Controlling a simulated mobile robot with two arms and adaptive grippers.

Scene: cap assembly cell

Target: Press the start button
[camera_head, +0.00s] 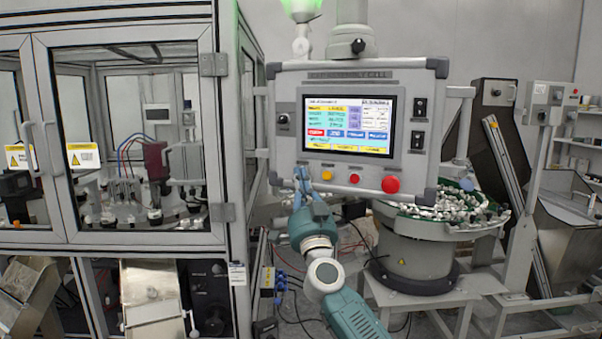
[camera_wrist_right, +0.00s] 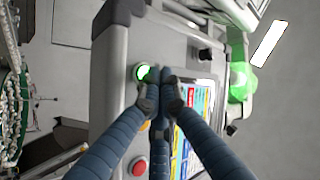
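The control panel (camera_head: 285,165) hangs on a post and carries a lit screen (camera_head: 347,124). In the right wrist view, a round green lit button (camera_wrist_right: 143,72) sits on the panel face; in the head view it does not show, and my right gripper covers that area. My right gripper (camera_head: 301,176) is at the panel's lower left, left of the yellow button (camera_head: 327,175). In the right wrist view, the blue fingers of this gripper (camera_wrist_right: 163,78) are drawn together, empty, with their tips right beside the green button. Whether they touch it I cannot tell. My left gripper is not in view.
A small red button (camera_head: 354,178) and a large red button (camera_head: 390,184) are further right on the panel. A glazed machine cabinet (camera_head: 226,130) stands close on the left. A bowl feeder (camera_head: 418,255) full of parts stands below right. A green lamp glows above.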

